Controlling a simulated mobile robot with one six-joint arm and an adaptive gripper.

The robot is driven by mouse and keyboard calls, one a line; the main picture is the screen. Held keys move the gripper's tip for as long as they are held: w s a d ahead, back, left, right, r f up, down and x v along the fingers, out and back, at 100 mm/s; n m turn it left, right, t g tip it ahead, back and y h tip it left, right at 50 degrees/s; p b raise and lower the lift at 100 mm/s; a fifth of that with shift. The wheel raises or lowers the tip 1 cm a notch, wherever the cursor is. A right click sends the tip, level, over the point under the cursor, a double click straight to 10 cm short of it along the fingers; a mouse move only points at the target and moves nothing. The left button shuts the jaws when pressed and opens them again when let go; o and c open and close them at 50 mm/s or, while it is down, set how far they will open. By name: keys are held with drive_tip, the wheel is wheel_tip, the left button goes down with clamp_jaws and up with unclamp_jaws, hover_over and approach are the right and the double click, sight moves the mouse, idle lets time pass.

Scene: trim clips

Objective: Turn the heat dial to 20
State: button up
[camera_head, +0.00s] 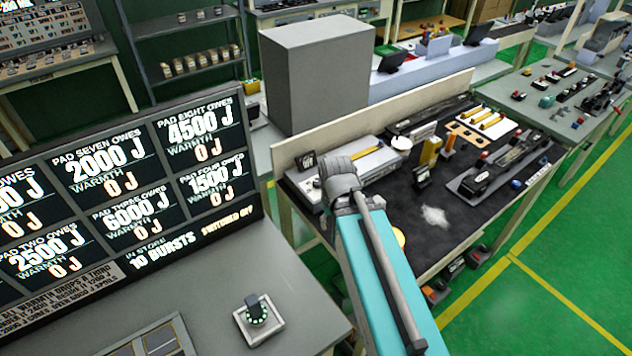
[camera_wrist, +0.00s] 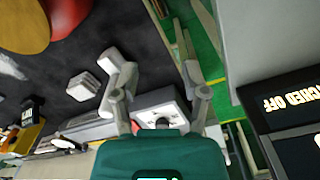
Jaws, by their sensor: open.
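A dark knob with a ring of green lights (camera_head: 257,312) sits on a small white plate on the grey table at the lower left in the head view. I cannot read a number on it, nor tell for sure that it is the heat dial. Behind the fingers is a pale box (camera_wrist: 158,105) with a dark round part (camera_wrist: 162,123). In the head view my arm hides the gripper.
A display board (camera_head: 120,185) behind the knob lists joules, "10 bursts" and "switched off". A grey box (camera_head: 318,75) stands behind. The black-topped bench (camera_head: 450,225) holds several tools and a pale box. Floor is clear at right.

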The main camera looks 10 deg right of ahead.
drive_tip(key=shift+o, duration=1.5)
drive_tip(key=shift+w+r, duration=0.1)
drive_tip(key=shift+w, duration=0.2)
wheel_tip(320, 180, up, 6)
drive_tip(key=n+p, duration=0.7)
drive_tip(key=n, duration=0.7)
hover_over(317, 182)
drive_tip(key=shift+w+d+r, duration=0.1)
drive_tip(key=shift+r, duration=0.1)
drive_tip(key=shift+f+b, duration=0.15)
drive_tip(key=shift+b, duration=0.2)
wheel_tip(317, 182, down, 14)
drive_tip(key=b, duration=1.3)
drive_tip(key=shift+r, duration=0.25)
